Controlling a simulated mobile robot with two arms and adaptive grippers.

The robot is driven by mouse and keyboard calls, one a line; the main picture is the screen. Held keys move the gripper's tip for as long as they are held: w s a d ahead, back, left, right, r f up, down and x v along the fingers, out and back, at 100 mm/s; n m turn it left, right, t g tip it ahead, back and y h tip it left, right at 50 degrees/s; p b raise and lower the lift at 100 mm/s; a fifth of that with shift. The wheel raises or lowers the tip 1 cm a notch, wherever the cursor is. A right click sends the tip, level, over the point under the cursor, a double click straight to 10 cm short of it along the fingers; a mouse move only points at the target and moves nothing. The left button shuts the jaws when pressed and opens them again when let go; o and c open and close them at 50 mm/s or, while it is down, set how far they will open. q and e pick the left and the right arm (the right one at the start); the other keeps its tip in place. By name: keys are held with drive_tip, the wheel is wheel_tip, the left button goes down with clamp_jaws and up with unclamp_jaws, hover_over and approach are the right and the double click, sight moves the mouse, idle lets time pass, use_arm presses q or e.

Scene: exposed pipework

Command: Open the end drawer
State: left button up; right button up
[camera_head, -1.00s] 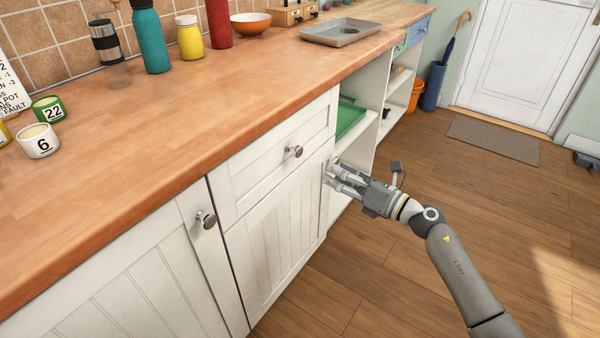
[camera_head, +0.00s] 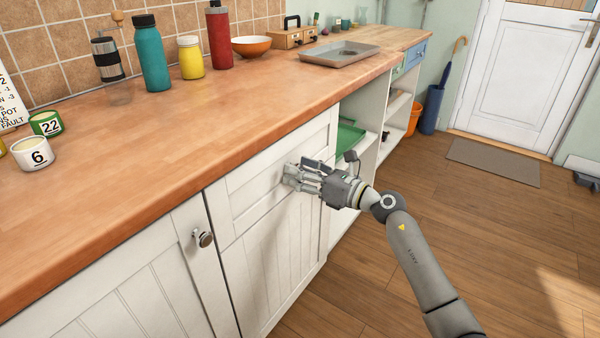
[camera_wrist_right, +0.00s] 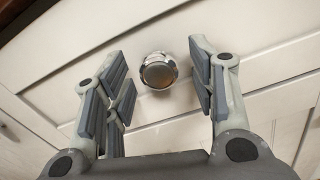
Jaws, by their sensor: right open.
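The white drawer (camera_head: 250,183) is at the top right end of the closed cabinet front, under the wooden worktop. Its front looks flush, so it is shut. Its round metal knob (camera_wrist_right: 158,72) shows in the right wrist view, between my two sets of fingers and touching neither as far as I can see. My left gripper is not in view.
A cupboard door with a knob (camera_head: 203,239) is to the left. Open shelves with a green tray (camera_head: 348,136) are to the right. Bottles, tins, a bowl (camera_head: 251,47) and a baking tray (camera_head: 340,54) stand on the worktop (camera_head: 150,128).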

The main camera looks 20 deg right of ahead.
drive_tip(key=shift+w+a, duration=0.15)
drive_tip(key=shift+w, duration=0.05)
clamp_jaws()
idle(0.3)
drive_tip(key=shift+s, duration=0.1)
